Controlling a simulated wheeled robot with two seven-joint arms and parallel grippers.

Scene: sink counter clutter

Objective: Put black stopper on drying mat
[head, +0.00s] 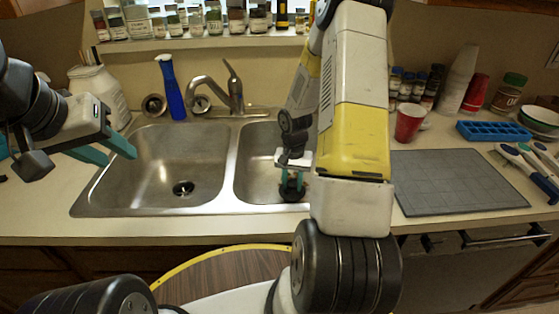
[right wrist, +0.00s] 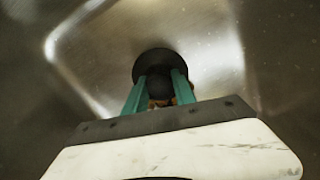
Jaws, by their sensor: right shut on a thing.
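The black stopper (right wrist: 158,60) is between the teal fingers of my right gripper (right wrist: 160,88) in the right wrist view. My right gripper is shut on it, inside the right sink basin. In the head view the stopper (head: 292,195) shows at the tips of my right gripper (head: 292,180), low in the basin. Whether it touches the basin floor I cannot tell. The grey drying mat (head: 455,182) lies flat and bare on the counter right of the sink. My left gripper (head: 108,150) is open and empty above the counter at the left.
The double sink (head: 180,165) has a faucet (head: 235,90) and a blue bottle (head: 170,88) behind it. A red cup (head: 409,122), a blue tray (head: 493,131) and several brushes (head: 530,165) stand or lie around the mat. Jars line the ledge behind.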

